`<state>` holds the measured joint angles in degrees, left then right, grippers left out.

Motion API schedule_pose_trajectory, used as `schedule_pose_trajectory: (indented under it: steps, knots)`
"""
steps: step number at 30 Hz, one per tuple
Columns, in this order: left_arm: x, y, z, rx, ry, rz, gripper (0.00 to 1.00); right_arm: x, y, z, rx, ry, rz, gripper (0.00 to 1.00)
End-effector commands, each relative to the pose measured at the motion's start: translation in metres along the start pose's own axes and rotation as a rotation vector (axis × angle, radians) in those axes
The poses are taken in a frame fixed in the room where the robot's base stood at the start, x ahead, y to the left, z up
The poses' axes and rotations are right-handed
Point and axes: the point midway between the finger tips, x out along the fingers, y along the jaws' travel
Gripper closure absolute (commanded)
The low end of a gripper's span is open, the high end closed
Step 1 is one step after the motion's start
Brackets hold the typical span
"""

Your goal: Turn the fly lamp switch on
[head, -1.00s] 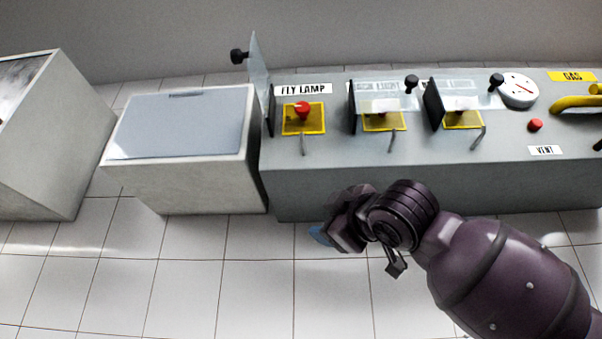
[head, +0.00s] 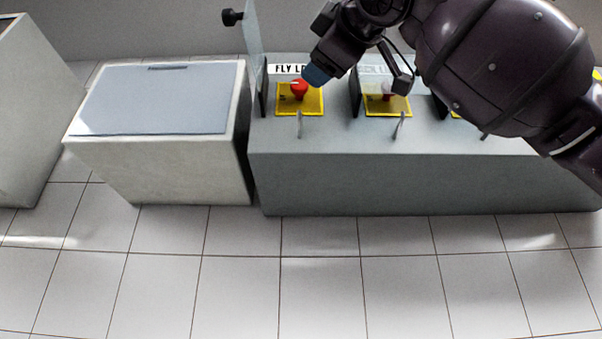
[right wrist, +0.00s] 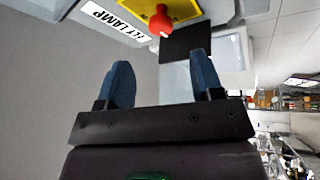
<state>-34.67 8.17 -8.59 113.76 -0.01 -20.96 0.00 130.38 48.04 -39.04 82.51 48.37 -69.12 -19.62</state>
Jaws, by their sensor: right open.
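The fly lamp switch (head: 299,88) is a red knob on a yellow plate (head: 314,108), on top of the grey console. Its clear cover (head: 251,45) with a black knob stands raised at its left. The FLY LAMP label (head: 290,69) is behind it, partly hidden by my right gripper (head: 316,76). That gripper is close to the right of the red knob, apart from it in the head view. In the right wrist view its two blue fingers (right wrist: 165,80) are spread and empty, with the red knob (right wrist: 161,20) beyond them. My left gripper is out of view.
A second switch (head: 388,104) with its cover down sits to the right, partly behind my right arm. Metal hooks (head: 299,125) stand along the console's front (head: 400,170). A pale lidded cabinet (head: 160,160) adjoins at the left. The floor in front is clear.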

Motion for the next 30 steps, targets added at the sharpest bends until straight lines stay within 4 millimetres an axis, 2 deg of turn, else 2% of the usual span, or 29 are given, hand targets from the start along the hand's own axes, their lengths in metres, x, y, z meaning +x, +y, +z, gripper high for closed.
schedule_pose_trajectory:
  steps: [9, 15, 21, 29, 30]
  knots:
    - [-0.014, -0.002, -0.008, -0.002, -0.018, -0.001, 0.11, 0.057, 0.001, -0.001, 0.0, -0.002, -0.002, 0.4]
    - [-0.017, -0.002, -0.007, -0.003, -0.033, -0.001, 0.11, 0.08, 0.001, 0.0, 0.001, 0.0, -0.002, 0.4]
    - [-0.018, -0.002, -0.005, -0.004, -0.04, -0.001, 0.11, 0.088, 0.0, 0.0, 0.001, 0.0, 0.0, 0.4]
    - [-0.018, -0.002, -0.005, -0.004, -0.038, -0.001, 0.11, 0.088, 0.0, 0.0, 0.001, 0.001, 0.0, 0.4]
    - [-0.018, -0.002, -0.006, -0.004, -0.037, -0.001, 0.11, 0.088, 0.0, 0.0, 0.0, 0.001, 0.0, 0.46]
